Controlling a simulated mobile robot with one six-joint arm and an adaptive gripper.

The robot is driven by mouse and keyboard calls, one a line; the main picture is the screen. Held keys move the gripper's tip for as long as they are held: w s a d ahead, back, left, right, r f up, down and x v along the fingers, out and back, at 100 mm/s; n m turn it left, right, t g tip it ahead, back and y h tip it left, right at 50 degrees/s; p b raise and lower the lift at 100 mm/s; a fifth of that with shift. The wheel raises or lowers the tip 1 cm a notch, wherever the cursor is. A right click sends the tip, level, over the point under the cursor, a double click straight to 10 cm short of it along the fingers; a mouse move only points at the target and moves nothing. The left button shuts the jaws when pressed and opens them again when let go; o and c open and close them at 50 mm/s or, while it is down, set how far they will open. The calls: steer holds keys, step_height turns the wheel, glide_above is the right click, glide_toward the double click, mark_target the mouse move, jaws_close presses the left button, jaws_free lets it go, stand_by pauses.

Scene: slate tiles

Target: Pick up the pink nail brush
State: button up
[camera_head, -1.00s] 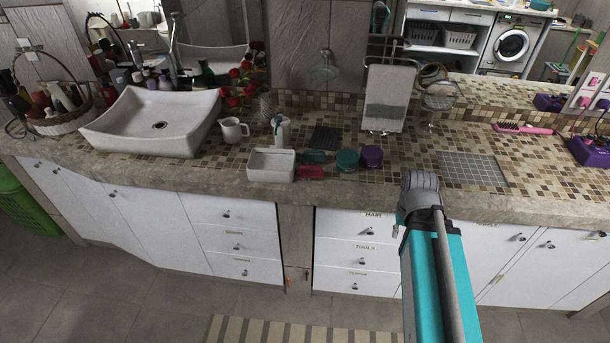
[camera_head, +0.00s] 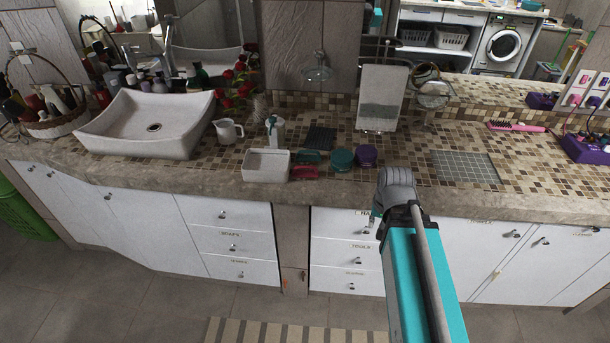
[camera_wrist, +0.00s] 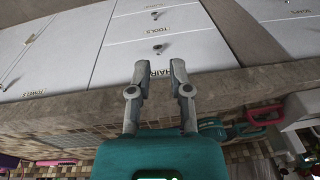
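A small pinkish-red brush (camera_head: 305,172) lies near the counter's front edge, just right of a white tray (camera_head: 266,165). I take it as the pink nail brush. In the wrist view its pink looped handle (camera_wrist: 264,112) shows at the right, next to teal items. My gripper (camera_wrist: 158,68) is open and empty, its two fingers apart in front of the counter edge and drawer fronts. The brush is well to the right of the fingers in that view. In the head view my arm hides the fingers.
A teal round container (camera_head: 341,159) and a purple one (camera_head: 366,155) stand right of the brush, with a teal item (camera_head: 310,157) behind it. A soap dispenser (camera_head: 274,131) and white jug (camera_head: 228,130) stand further back. A pink hairbrush (camera_head: 517,126) lies far right.

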steer(key=w+a+m+t+y+b, duration=0.25)
steer(key=w+a+m+t, duration=0.25)
steer(key=w+a+m, duration=0.3)
steer(key=m+t+y+b, duration=0.1)
steer(key=m+t+y, duration=0.25)
steer(key=m, duration=0.25)
glide_toward(306, 168)
steer(key=shift+t+h, duration=0.35)
steer(key=shift+h, duration=0.15)
steer(key=shift+s+d+r, duration=0.15)
steer(key=shift+s+r, duration=0.35)
steer(key=shift+s, duration=0.4)
steer(key=shift+s+d+r, duration=0.15)
steer(key=shift+s+r, duration=0.4)
steer(key=shift+s, duration=0.3)
steer(key=shift+b+x, duration=2.35)
steer(key=shift+x, duration=2)
steer(key=shift+b+x, duration=1.35)
steer(key=shift+x, duration=1.2)
steer(key=shift+d, duration=0.15)
